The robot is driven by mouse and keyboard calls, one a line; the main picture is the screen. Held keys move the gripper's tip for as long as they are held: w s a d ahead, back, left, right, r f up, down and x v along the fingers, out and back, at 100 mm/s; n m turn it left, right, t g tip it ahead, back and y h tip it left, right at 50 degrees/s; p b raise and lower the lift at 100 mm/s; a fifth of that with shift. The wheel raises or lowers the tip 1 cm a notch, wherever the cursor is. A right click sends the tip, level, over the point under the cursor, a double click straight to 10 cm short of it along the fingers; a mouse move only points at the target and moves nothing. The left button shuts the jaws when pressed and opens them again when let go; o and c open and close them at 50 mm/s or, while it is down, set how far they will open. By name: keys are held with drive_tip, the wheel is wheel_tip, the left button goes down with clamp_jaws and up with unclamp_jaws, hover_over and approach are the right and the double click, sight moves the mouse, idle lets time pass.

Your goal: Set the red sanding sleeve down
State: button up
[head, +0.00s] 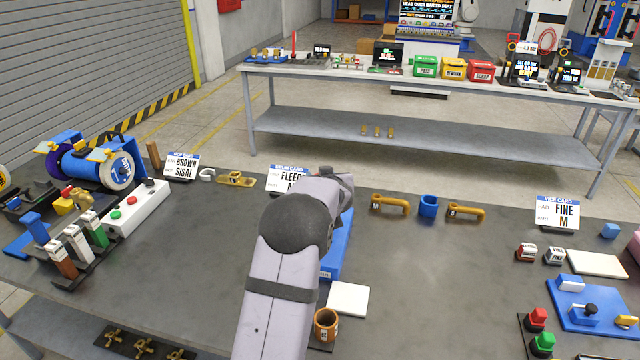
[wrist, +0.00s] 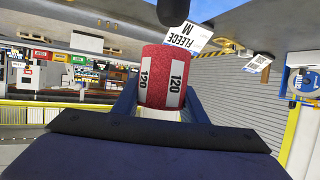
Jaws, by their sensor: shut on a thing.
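The red sanding sleeve (wrist: 152,60), with white patches marked 120, shows in the wrist view. It stands between the two blue fingers of my gripper (wrist: 160,106), which is shut on it. In the head view my own grey arm reaches over the middle of the bench and hides the gripper and the sleeve. I cannot tell from these views whether the sleeve touches anything below it.
A blue fixture (head: 338,246) is partly hidden behind my arm. Behind stand two brass handles (head: 390,204) (head: 466,210) and a blue cup (head: 428,206). The bench (head: 440,290) is clear at centre right.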

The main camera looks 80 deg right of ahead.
drive_tip(key=shift+w+r+p, duration=1.15)
drive_tip(key=shift+w+r, duration=0.05)
drive_tip(key=shift+r, duration=1.3)
drive_tip(key=w+a+f+m+g+p, duration=0.1)
drive_tip(key=a+f+m+g+p, duration=0.25)
drive_tip(key=a, duration=0.65)
drive_tip(key=s+a+f+m+g, duration=0.2)
drive_tip(key=s+a, duration=0.3)
drive_tip(key=s, duration=0.4)
drive_tip(key=s+a+f+m+g, duration=0.3)
drive_tip(key=s+a+g, duration=0.2)
drive_tip(key=s, duration=0.4)
drive_tip(key=shift+a+f+m, duration=0.35)
drive_tip(key=shift+a, duration=0.45)
drive_tip(key=shift+f, duration=0.1)
drive_tip(key=shift+f+p, duration=0.6)
drive_tip(key=shift+f, duration=2.45)
drive_tip(key=shift+f, duration=0.1)
